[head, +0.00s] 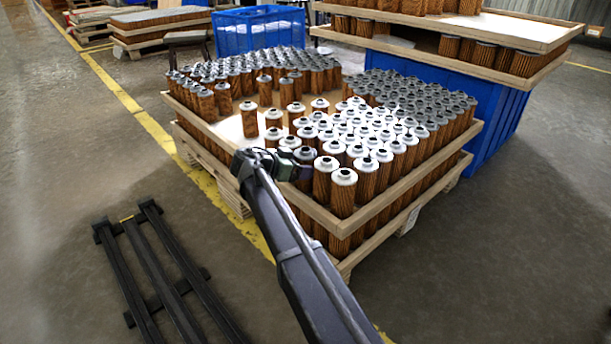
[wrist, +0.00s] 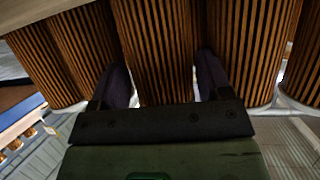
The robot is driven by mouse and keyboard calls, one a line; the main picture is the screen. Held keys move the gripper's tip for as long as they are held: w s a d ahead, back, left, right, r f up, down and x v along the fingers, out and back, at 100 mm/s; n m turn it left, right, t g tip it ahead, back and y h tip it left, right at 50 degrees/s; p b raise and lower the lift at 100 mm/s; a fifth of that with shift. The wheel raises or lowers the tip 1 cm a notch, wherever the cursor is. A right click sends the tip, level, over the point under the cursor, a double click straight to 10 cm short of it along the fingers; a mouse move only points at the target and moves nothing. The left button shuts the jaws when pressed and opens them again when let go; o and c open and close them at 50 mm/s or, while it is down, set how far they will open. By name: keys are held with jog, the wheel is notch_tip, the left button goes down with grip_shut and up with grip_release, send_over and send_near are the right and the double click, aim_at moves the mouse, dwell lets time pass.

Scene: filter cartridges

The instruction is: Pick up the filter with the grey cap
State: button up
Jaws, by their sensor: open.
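Filters with brown pleated bodies stand upright on a wooden pallet tray (head: 225,140). Grey-capped filters (head: 420,95) stand in blocks at the back right and back left (head: 222,100); white-capped filters (head: 343,190) stand at the front. My gripper (head: 290,163) is at the tray's near left edge, among the front filters. In the wrist view my gripper (wrist: 161,64) is open, with one finger on each side of a filter body (wrist: 152,35). That filter's cap is out of the wrist view, so its colour cannot be told there. I cannot tell whether the fingers touch it.
Neighbouring filters (wrist: 248,50) stand close on both sides of the fingers. The tray has a raised wooden rim. A blue crate (head: 505,115) stands behind it at right, with a second loaded tray above. Black rails (head: 150,265) lie on the floor at left. Bare tray floor shows at centre left.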

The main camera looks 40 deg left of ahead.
jog(key=shift+x, duration=0.8)
jog(key=shift+s, duration=0.1)
jog(key=c, duration=0.6)
